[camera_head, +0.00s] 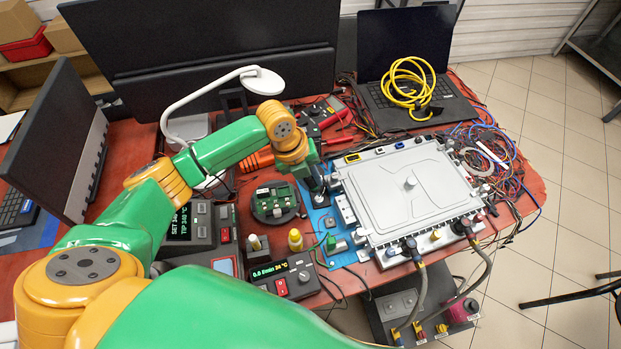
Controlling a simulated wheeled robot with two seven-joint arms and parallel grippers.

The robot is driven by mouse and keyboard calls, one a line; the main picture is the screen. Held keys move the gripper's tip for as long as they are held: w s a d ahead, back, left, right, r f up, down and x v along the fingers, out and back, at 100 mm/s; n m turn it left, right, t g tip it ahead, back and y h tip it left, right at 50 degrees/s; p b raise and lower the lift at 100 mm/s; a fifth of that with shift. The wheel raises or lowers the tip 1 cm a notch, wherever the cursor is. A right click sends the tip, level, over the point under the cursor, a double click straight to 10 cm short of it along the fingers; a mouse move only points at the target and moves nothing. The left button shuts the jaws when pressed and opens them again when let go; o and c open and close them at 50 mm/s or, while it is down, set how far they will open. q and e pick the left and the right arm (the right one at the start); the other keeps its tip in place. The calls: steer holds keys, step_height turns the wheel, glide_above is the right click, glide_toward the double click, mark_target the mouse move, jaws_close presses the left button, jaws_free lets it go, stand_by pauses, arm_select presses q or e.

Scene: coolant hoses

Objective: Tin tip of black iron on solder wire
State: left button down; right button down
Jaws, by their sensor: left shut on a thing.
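My left gripper (318,190) is over the blue mat between the round green circuit board and the big grey housing. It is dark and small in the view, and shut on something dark. The held thing blends with the fingers, so I cannot make out clearly that it is the black iron, nor where its tip is. The soldering station (190,222), with a display reading SET and TIP at about 340, stands left of the board, partly behind my arm. I cannot pick out the solder wire. My right gripper is not in view.
The grey housing (405,190) with hoses at its front fills the right of the table. The round board (274,202) and a display box (284,275) stand near the gripper. A laptop (415,75) with a yellow cable coil (408,85) is behind. Loose wires (490,160) crowd the right edge.

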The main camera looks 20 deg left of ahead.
arm_select(q)
steer(key=shift+s+r, duration=0.1)
steer(key=shift+r, duration=0.05)
steer(key=shift+p, duration=0.4)
steer(key=shift+f+b, duration=0.4)
steer(key=shift+f, duration=0.2)
stand_by(1.3)
stand_by(1.6)
step_height(320, 180, up, 6)
steer(key=p, duration=0.7)
steer(key=shift+r, duration=0.25)
steer(key=shift+f+b, duration=0.25)
steer(key=shift+b, duration=0.05)
